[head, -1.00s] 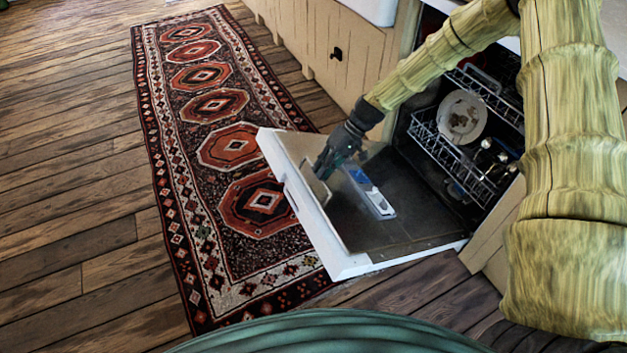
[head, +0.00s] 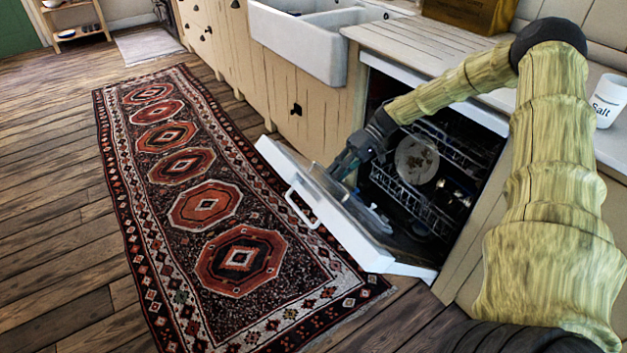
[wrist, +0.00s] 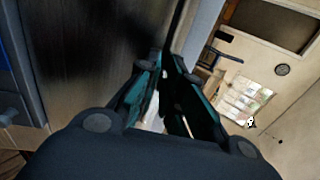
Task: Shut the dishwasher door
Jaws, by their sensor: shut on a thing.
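The dishwasher door (head: 352,243) is white-edged and hangs partly open, tilted up at an angle from the dishwasher (head: 428,170). Its bar handle (head: 298,208) is on the outer face, towards the rug. My gripper (head: 337,172) reaches over the inner side to the door's upper edge and is shut on the door. In the wrist view, the fingers (wrist: 170,92) are close together beside a dark panel that looks like the door's inner face (wrist: 85,60). The exact contact is hidden. Inside, a rack (head: 405,188) holds a soiled plate (head: 416,160).
A patterned rug (head: 205,205) lies on the wooden floor below the door. A white sink (head: 310,45) and cream cabinets (head: 300,110) stand left of the dishwasher. A salt jar (head: 607,100) stands on the counter. The floor at left is clear.

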